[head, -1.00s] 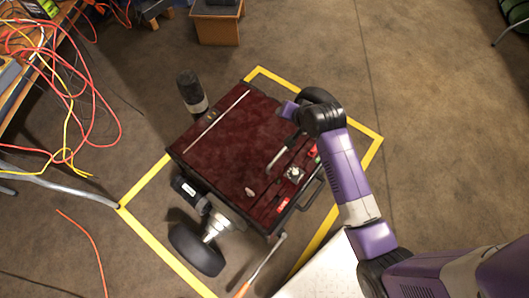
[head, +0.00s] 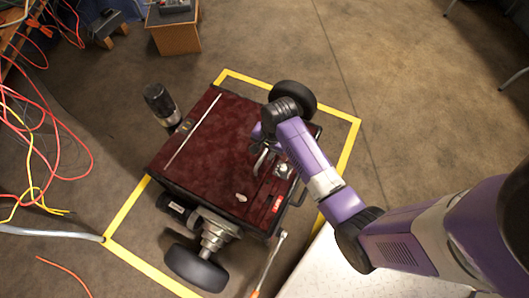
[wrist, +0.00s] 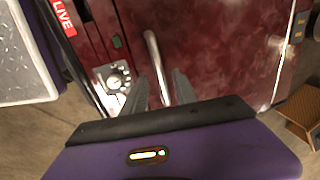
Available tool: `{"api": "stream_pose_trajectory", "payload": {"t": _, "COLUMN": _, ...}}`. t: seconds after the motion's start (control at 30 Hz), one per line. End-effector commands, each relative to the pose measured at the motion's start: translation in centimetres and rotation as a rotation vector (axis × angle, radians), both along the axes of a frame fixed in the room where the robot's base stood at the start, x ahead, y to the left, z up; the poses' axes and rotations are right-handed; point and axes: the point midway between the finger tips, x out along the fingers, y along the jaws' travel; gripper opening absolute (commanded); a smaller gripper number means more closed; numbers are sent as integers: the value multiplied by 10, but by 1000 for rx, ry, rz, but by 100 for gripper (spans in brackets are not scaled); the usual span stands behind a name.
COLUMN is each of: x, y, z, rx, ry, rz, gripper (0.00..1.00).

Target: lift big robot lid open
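The big robot (head: 205,150) is a box on wheels with a dark red, flat lid (head: 215,135), which lies closed. A silver bar handle (head: 261,160) stands on the lid's right part; it also shows in the wrist view (wrist: 154,55). My gripper (wrist: 158,88) is open, with one grey finger on each side of the handle's near end in the picture. Gaps show between the fingers and the bar; I cannot tell whether the fingertips reach down around it. In the head view my wrist hides most of the fingers.
A round silver dial (wrist: 117,78) and a red LIVE label (wrist: 64,17) sit beside the handle. Yellow tape (head: 125,212) frames the robot on the floor. Cables (head: 45,140) hang at the left. A wooden box (head: 173,35) stands behind, with open floor at right.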

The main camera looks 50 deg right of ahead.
Motion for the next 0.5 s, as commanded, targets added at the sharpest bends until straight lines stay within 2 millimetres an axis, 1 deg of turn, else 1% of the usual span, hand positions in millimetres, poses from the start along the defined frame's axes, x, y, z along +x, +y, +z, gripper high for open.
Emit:
{"api": "stream_pose_trajectory", "payload": {"t": 0.03, "x": 1, "y": 0, "z": -5, "rx": -1, "ry": -1, "rz": 0, "gripper": 34}}
{"api": "stream_pose_trajectory", "payload": {"t": 0.1, "x": 2, "y": 0, "z": -8, "rx": -1, "ry": -1, "rz": 0, "gripper": 34}}
{"api": "stream_pose_trajectory", "payload": {"t": 0.37, "x": 2, "y": 0, "z": -8, "rx": -1, "ry": -2, "rz": 1, "gripper": 34}}
{"api": "stream_pose_trajectory", "payload": {"t": 0.4, "x": 2, "y": 0, "z": -8, "rx": -1, "ry": -2, "rz": 1, "gripper": 32}}
{"api": "stream_pose_trajectory", "payload": {"t": 0.47, "x": 2, "y": 0, "z": -8, "rx": -1, "ry": -2, "rz": 1, "gripper": 20}}
{"api": "stream_pose_trajectory", "payload": {"t": 0.5, "x": 2, "y": 0, "z": -8, "rx": -1, "ry": -2, "rz": 1, "gripper": 12}}
